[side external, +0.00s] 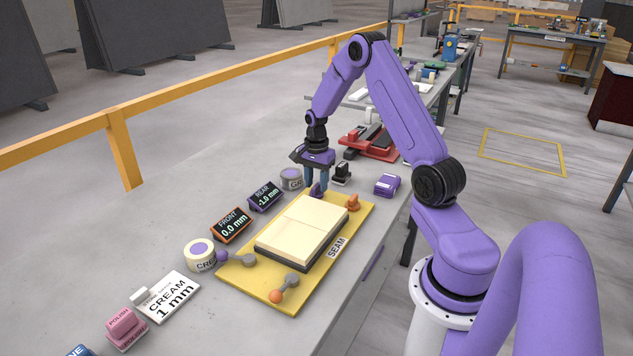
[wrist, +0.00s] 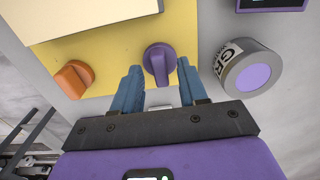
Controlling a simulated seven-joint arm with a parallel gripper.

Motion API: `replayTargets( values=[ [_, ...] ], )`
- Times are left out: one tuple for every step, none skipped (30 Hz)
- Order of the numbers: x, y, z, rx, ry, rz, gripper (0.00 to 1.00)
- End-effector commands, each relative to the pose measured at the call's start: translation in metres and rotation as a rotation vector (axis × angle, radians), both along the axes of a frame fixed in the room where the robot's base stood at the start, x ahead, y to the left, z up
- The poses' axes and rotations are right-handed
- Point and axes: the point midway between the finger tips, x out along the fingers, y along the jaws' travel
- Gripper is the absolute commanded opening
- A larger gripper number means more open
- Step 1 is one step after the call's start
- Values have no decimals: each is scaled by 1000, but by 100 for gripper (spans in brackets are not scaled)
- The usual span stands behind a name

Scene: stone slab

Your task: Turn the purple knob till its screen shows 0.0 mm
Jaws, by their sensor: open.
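The purple knob (wrist: 160,60) sits on the far end of the yellow plate (wrist: 112,55). In the side view the knob (side external: 316,190) shows just below my gripper (side external: 317,180). My gripper's blue fingers are open, one on each side of the knob in the wrist view (wrist: 158,74), with a visible gap on the left and a narrow one on the right. I cannot tell whether the right finger touches. The purple-framed REAR screen (side external: 265,197) reads -1.0 mm. The orange-framed FRONT screen (side external: 231,226) reads 0.0 mm.
An orange knob (wrist: 74,78) stands beside the purple one. Cream slabs (side external: 302,226) lie on the plate. Clamps with purple (side external: 222,257) and orange (side external: 275,296) ball ends are at the near end. A grey round tin (wrist: 250,70) stands close to my right finger.

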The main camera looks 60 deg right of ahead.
Motion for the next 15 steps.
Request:
replayTargets(
  values=[
    [0,0,-1,0,0,0,43],
    [0,0,-2,0,0,0,43],
    [0,0,-2,0,0,0,43],
    [0,0,-2,0,0,0,43],
    [0,0,-2,0,0,0,43],
    [0,0,-2,0,0,0,43],
    [0,0,-2,0,0,0,43],
    [0,0,-2,0,0,0,43],
    [0,0,-2,0,0,0,36],
    [0,0,-2,0,0,0,26],
    [0,0,-2,0,0,1,16],
    [0,0,-1,0,0,1,4],
    [0,0,-1,0,0,1,0],
    [0,0,-1,0,0,1,0],
    [0,0,-1,0,0,0,0]
  ],
)
